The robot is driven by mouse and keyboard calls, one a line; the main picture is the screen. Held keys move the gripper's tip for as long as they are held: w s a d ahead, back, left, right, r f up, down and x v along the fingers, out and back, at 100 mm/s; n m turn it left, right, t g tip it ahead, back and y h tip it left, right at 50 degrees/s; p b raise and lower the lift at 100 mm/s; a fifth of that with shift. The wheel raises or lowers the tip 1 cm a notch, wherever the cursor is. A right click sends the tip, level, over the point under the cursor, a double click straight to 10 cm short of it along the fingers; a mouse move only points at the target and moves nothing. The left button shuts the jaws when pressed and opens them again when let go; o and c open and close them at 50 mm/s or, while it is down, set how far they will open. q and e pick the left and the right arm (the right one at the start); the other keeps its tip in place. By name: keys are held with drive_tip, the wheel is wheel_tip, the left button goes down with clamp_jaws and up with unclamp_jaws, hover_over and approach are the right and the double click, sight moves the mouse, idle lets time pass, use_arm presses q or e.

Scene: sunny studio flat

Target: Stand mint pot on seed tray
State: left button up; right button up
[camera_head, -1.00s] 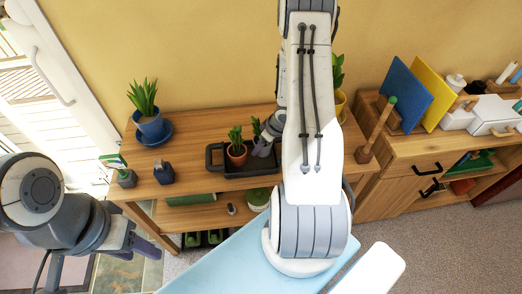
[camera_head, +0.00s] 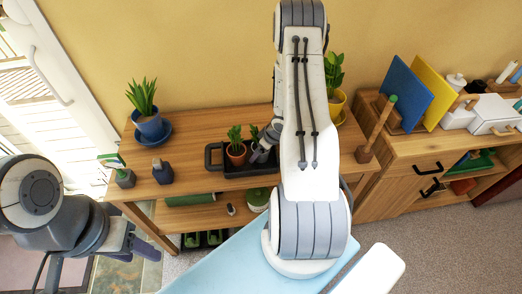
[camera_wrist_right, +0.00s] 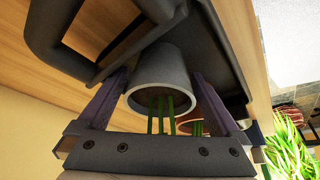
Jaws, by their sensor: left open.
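The black seed tray (camera_head: 232,171) sits on the wooden bench against the wall. The mint pot (camera_wrist_right: 160,78), grey with green stems, is between the fingers of my right gripper (camera_wrist_right: 160,100), which look closed on its sides. In the right wrist view the tray (camera_wrist_right: 222,50) lies just beyond the pot's base; I cannot tell whether they touch. In the head view the mint's leaves (camera_head: 254,133) show beside my right gripper (camera_head: 262,153), and my arm hides part of the tray. My left gripper (camera_head: 143,247) is open and empty, left of the bench front.
A terracotta pot (camera_head: 237,158) with a plant stands on the tray, close left of the mint. A blue pot (camera_head: 149,127) on a saucer and two small dark holders stand left on the bench. A yellow pot (camera_head: 336,104) stands right, behind my arm. Bare bench lies left of the tray.

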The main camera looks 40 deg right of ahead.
drive_tip(key=shift+r, duration=0.15)
drive_tip(key=p+v, duration=0.3)
drive_tip(key=v, duration=0.9)
drive_tip(key=w+a+r+n+h, duration=0.1)
drive_tip(key=w+a+r+h, duration=0.1)
drive_tip(key=w+a+r, duration=0.35)
drive_tip(key=s+a+r, duration=0.2)
drive_tip(key=a+r, duration=0.8)
drive_tip(key=a, duration=0.3)
drive_tip(key=s+a+r+n+g+y, duration=0.1)
drive_tip(key=s+a+r+g, duration=0.1)
drive_tip(key=s+a, duration=0.6)
drive_tip(key=s+a+r+n+g+y, duration=0.1)
drive_tip(key=s+a+r, duration=0.3)
drive_tip(key=s+a, duration=0.4)
drive_tip(key=s+n+g, duration=0.1)
drive_tip(key=s, duration=0.3)
drive_tip(key=shift+s+a, duration=0.3)
drive_tip(key=shift+s, duration=0.05)
